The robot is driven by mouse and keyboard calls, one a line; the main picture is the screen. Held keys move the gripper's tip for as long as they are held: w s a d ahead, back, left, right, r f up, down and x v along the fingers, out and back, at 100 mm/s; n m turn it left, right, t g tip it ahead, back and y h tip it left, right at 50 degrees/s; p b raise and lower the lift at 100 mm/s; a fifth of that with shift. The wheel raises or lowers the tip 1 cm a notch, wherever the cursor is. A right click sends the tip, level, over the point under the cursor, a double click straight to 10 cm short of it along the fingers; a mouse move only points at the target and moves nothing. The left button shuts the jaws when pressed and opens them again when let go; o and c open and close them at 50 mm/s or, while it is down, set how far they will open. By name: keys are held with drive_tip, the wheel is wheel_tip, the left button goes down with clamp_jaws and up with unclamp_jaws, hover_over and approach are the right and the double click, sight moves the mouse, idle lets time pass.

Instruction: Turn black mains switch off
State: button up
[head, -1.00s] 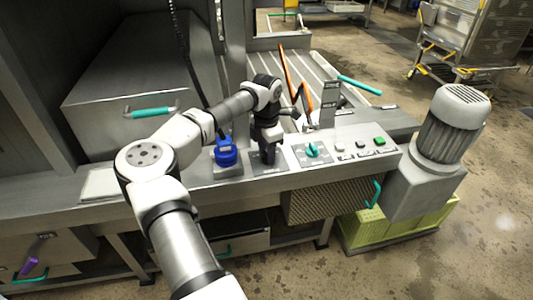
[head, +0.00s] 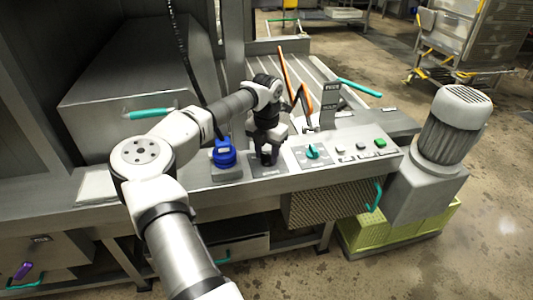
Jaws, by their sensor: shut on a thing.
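My gripper (head: 266,157) is at the control panel in the head view, pointing down at the plate between the blue connector and the teal knob. It is shut on the black mains switch, which it and my wrist mostly hide. The switch's base plate (head: 264,172) shows around the fingertips. I cannot tell the switch's exact setting from here.
A blue connector (head: 224,154) stands close left of my gripper. A teal knob (head: 312,151) and several buttons, one green (head: 380,142), sit to the right. An orange bar (head: 285,75) rises behind my wrist. A grey motor (head: 454,122) stands at the panel's right end.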

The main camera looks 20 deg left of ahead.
sight(267, 156)
idle(0.3)
drive_tip(key=o, duration=1)
drive_tip(key=shift+r, duration=0.15)
wheel_tip(267, 156, up, 14)
drive_tip(key=b, duration=0.2)
drive_tip(key=shift+f, duration=0.2)
